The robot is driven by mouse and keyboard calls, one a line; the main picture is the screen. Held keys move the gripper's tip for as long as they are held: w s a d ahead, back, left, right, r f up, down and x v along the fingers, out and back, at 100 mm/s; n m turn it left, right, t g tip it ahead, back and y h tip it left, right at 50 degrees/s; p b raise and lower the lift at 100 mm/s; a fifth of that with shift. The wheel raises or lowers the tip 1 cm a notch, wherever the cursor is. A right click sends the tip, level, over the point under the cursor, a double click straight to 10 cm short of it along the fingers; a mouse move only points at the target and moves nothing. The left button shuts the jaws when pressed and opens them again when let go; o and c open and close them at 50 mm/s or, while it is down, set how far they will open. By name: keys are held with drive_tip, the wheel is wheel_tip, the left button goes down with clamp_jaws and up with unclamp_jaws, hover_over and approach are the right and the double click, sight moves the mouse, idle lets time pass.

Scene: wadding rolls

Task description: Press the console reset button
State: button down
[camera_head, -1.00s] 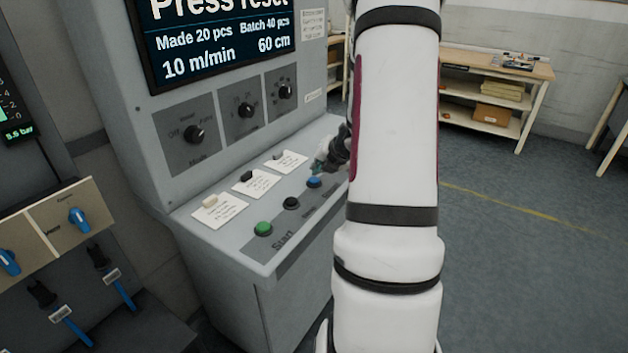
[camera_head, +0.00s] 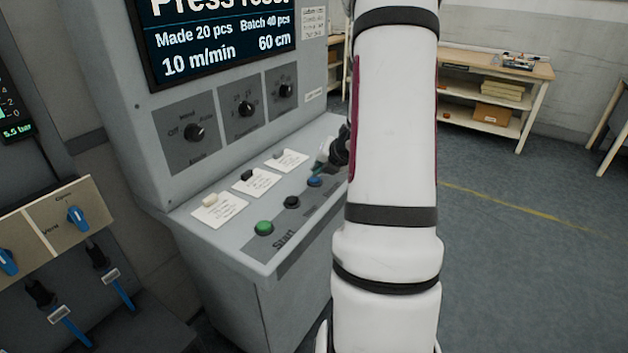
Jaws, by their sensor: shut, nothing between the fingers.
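The grey console (camera_head: 300,235) has a sloped panel with a row of three push buttons. The green button (camera_head: 263,228) is at the near end, beside the label "Start". A black button (camera_head: 291,202) is in the middle, and a blue button (camera_head: 314,181) is at the far end. The labels by the black and blue buttons are too small to read. The screen (camera_head: 222,35) reads "Press reset" at the top. My gripper (camera_head: 321,163) is shut and empty, close to the blue button on its far side. My arm hides part of it, and I cannot tell whether it touches the panel.
Three paper cards (camera_head: 219,208) lie behind the buttons. Three rotary knobs (camera_head: 195,132) sit on the upright face. Blue-handled valves (camera_head: 78,218) stand at the left. A wooden bench (camera_head: 495,68) is at the back right. The floor on the right is clear.

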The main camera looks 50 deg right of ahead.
sight(317, 178)
drive_tip(key=shift+f+b, duration=0.4)
drive_tip(key=shift+f, duration=0.05)
idle(0.7)
idle(0.4)
drive_tip(key=shift+r+p, duration=0.8)
drive_tip(key=shift+r, duration=0.05)
drive_tip(key=shift+r, duration=0.1)
wheel_tip(317, 178, up, 5)
drive_tip(key=p, duration=0.4)
drive_tip(key=shift+s+p, duration=0.1)
drive_tip(key=shift+p, duration=0.25)
idle(0.3)
